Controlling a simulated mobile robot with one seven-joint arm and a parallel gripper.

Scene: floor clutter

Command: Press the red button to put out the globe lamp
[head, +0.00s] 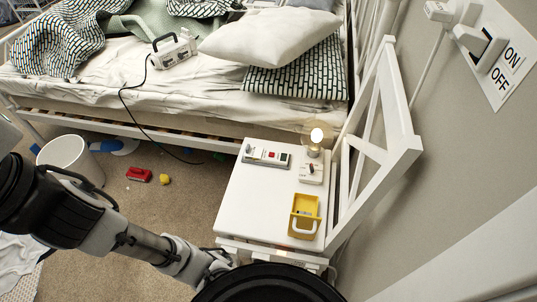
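A box (253,162) with a row of small controls lies on the white bedside table (240,205). A small red button (273,155) shows on its top, beside pale and dark controls. The globe lamp (317,135) stands near the table's back right corner, and its clear bulb glows. A white block (311,172) with a dark knob sits just in front of the lamp. My arm comes in from the left and runs down to the table's front edge. Its end is hidden behind a dark round part of mine, so my gripper's fingers do not show.
A yellow basket (305,205) stands on the table's front right. A wall switch (490,50) marked ON and OFF is at upper right. The bed (190,90) lies behind. A white bin (70,157), a red object (138,174) and a yellow one (165,180) are on the floor.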

